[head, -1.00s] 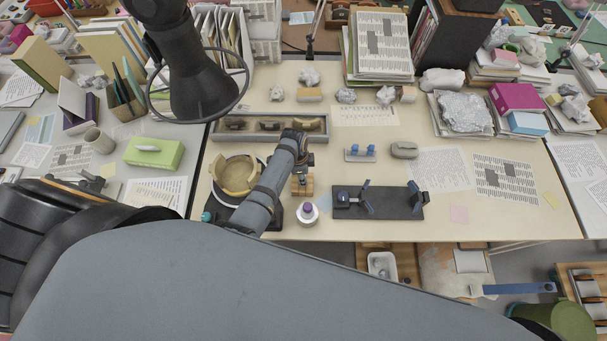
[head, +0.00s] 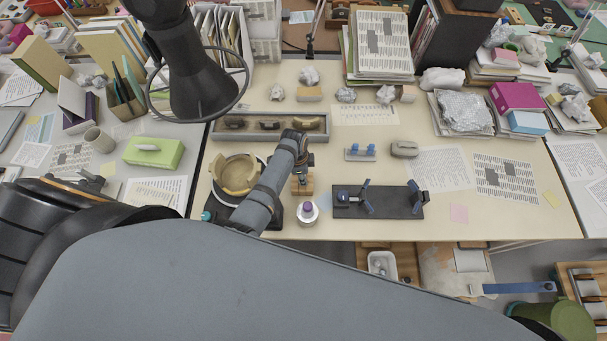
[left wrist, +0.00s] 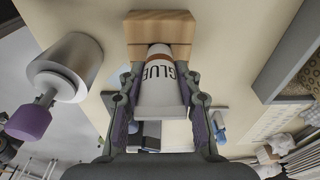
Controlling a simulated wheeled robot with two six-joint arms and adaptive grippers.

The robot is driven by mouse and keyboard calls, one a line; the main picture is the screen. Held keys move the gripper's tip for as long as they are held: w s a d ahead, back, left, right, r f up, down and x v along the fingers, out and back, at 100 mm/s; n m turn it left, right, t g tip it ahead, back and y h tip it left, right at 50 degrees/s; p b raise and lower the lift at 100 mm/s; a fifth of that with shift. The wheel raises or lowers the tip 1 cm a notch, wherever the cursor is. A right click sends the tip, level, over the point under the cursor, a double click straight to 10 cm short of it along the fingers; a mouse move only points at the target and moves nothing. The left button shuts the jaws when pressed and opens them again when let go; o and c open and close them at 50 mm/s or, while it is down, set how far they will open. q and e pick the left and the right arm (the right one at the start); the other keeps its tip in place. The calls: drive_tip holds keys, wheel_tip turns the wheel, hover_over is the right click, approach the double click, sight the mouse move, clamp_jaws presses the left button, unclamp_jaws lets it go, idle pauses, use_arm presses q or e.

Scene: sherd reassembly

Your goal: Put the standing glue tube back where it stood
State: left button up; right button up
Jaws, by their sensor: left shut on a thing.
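The glue tube (left wrist: 158,92) is white with dark GLUE lettering and an orange-brown band. In the left wrist view it lies between the two fingers of my left gripper (left wrist: 158,82), which is shut on it. The banded end of the tube is at a wooden block (left wrist: 160,27); I cannot tell whether it sits in the block or only against it. In the head view my left gripper (head: 301,155) is over the table by the wooden block (head: 302,187), and the tube is largely hidden there. My right gripper is not in view.
A white jar with a purple top (head: 307,211) stands close to the block. A round stand with a tan bowl (head: 237,174) is on the left, a grey sherd tray (head: 318,138) behind, and a dark fixture plate (head: 385,210) on the right.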

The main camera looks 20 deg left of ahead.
use_arm(q)
drive_tip(key=o, duration=1)
drive_tip(key=shift+c, duration=0.2)
wheel_tip(320, 180, up, 12)
drive_tip(key=a, duration=0.1)
drive_tip(key=shift+s+a, duration=0.2)
